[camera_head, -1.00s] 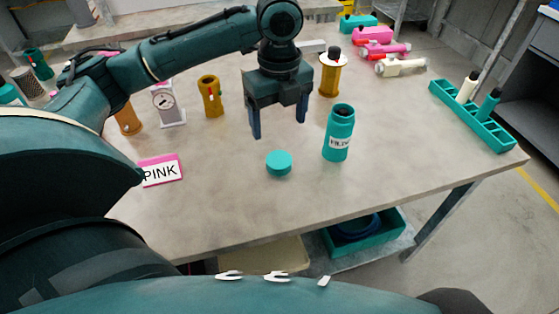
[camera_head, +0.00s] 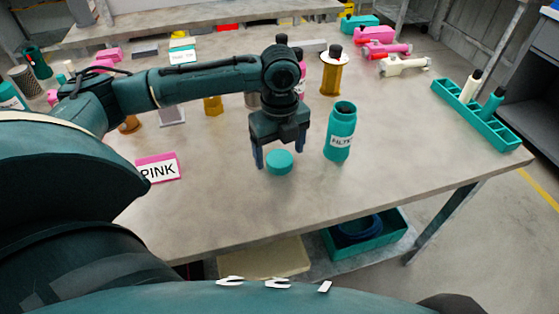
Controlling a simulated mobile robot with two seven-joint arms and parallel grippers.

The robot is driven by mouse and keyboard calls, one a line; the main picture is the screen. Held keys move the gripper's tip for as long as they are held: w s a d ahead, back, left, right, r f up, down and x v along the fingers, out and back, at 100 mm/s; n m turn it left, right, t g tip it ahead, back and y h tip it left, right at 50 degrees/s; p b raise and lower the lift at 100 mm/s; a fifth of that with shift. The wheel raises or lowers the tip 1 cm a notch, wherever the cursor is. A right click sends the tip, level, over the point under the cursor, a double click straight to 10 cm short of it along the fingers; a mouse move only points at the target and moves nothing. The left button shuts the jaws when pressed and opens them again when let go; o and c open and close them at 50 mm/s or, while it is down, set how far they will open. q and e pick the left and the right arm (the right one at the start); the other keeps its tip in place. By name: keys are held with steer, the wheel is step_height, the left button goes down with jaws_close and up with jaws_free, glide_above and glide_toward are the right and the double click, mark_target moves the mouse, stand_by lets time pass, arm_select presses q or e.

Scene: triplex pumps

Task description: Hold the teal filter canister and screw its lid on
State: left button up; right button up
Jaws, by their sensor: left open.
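The teal filter canister (camera_head: 340,135) stands upright and open-topped on the table, with a white label on its front. Its teal lid (camera_head: 279,162) lies flat on the table to the left of the canister, apart from it. My left gripper (camera_head: 279,158) is open and points down at the lid. One finger shows to the left of the lid and the other is partly hidden behind the lid and the gripper body. I cannot tell whether the fingers touch the lid. My right gripper is not in view.
A PINK sign (camera_head: 158,168) stands at the left. A teal rack (camera_head: 474,115) with bottles is at the right edge. Pink parts (camera_head: 385,49) lie at the back. The table front is clear.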

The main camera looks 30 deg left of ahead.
arm_select(q)
steer(key=shift+f, duration=0.9)
steer(key=c, duration=1)
